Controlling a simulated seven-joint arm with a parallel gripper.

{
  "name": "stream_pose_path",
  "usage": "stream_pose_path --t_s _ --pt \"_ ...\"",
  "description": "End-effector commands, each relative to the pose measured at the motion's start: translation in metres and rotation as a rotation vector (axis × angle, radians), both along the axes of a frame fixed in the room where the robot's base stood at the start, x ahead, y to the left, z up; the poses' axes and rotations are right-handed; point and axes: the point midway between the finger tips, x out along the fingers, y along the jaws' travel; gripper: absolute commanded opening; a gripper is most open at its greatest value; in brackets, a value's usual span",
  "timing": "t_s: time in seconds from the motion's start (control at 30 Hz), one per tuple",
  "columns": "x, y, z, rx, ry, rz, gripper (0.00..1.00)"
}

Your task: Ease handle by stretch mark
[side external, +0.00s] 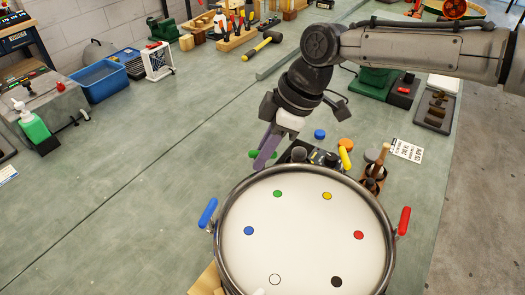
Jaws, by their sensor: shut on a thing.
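A round drum (312,250) with a white head and metal rim stands at the lower middle. Coloured dots lie around its head: blue (249,231), green (278,194), yellow (327,196), red (358,235), black (336,282) and white (275,280). Matching handles stand at the rim: blue (208,212), yellow (345,158) and red (404,221). My gripper (265,157) is at the far rim beyond the green dot, shut on the green handle (254,153). The fingers hide most of that handle. No separate stretch mark can be made out.
Small knobs and a wooden-handled tool (382,157) crowd behind the drum, beside a printed card (406,150). The bench left of the drum is clear.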

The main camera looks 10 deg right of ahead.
Motion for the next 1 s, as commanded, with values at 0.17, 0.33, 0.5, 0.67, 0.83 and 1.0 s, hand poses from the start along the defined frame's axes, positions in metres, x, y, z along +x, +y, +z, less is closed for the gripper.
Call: stream_pose_path --t_s 0.17,0.33,0.5,0.67,0.83,1.0 --pt "0.000 0.000 0.002 0.001 -0.003 0.003 0.00" --pt "0.000 0.000 0.002 0.001 -0.002 0.002 0.00" --pt "0.000 0.000 0.001 0.001 -0.002 0.001 0.45" --pt "0.000 0.000 0.001 0.000 -0.001 0.001 0.45" --pt "0.000 -0.001 0.002 0.001 -0.002 0.001 0.45" --pt "-0.001 -0.007 0.019 0.002 -0.004 0.000 0.45"
